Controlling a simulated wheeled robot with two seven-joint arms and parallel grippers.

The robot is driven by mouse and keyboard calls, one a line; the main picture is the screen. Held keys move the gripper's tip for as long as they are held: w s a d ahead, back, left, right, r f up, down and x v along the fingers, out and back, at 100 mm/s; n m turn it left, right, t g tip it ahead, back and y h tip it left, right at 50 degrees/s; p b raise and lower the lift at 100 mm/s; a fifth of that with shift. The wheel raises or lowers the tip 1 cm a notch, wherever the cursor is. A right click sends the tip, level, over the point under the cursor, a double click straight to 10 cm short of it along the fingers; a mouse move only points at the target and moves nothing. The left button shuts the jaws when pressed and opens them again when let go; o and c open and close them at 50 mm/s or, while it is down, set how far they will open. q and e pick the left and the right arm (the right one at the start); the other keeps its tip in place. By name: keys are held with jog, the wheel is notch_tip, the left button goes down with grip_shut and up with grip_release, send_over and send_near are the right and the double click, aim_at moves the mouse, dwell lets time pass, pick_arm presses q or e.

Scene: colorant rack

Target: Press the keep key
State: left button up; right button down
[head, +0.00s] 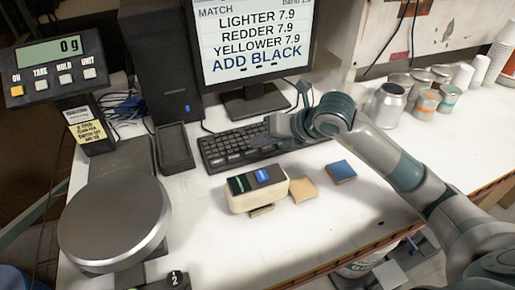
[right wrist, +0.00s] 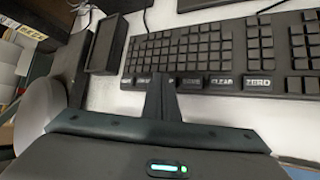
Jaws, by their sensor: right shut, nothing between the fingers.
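A black keyboard (head: 235,143) lies on the white bench below the monitor. It also shows in the right wrist view (right wrist: 190,50), with a front row of labelled keys. There I read CLEAR (right wrist: 222,82) and ZERO (right wrist: 258,82); the labels further left are too small or partly covered by my finger, so I cannot pick out the keep key. My right gripper (head: 275,124) is shut and empty over the right part of the keyboard in the head view. In the right wrist view its fingers (right wrist: 162,85) point at the front key row; contact cannot be told. My left gripper is not in view.
A monitor (head: 255,40) reads ADD BLACK. A round scale pan (head: 115,215) and a display reading 0 g (head: 55,50) are at left. Cans and cups stand back right.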

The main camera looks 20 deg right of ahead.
aim_at(252, 150)
jog(key=shift+w+a+p, duration=0.55)
jog(key=shift+w+p, duration=0.05)
jog(key=shift+w, duration=0.05)
jog(key=shift+w+a+r+p, duration=0.2)
jog(key=shift+w+p, duration=0.2)
jog(key=shift+w, duration=0.25)
jog(key=shift+w+r, duration=0.15)
jog(key=shift+w, duration=0.05)
jog(key=shift+s+a+r+p, duration=0.1)
jog(key=shift+s+r+p, duration=0.15)
jog(key=shift+r+p, duration=0.35)
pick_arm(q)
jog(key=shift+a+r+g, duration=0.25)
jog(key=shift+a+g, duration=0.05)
pick_arm(e)
jog(key=shift+d, duration=0.2)
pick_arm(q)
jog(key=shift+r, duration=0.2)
pick_arm(e)
jog(key=shift+r, duration=0.2)
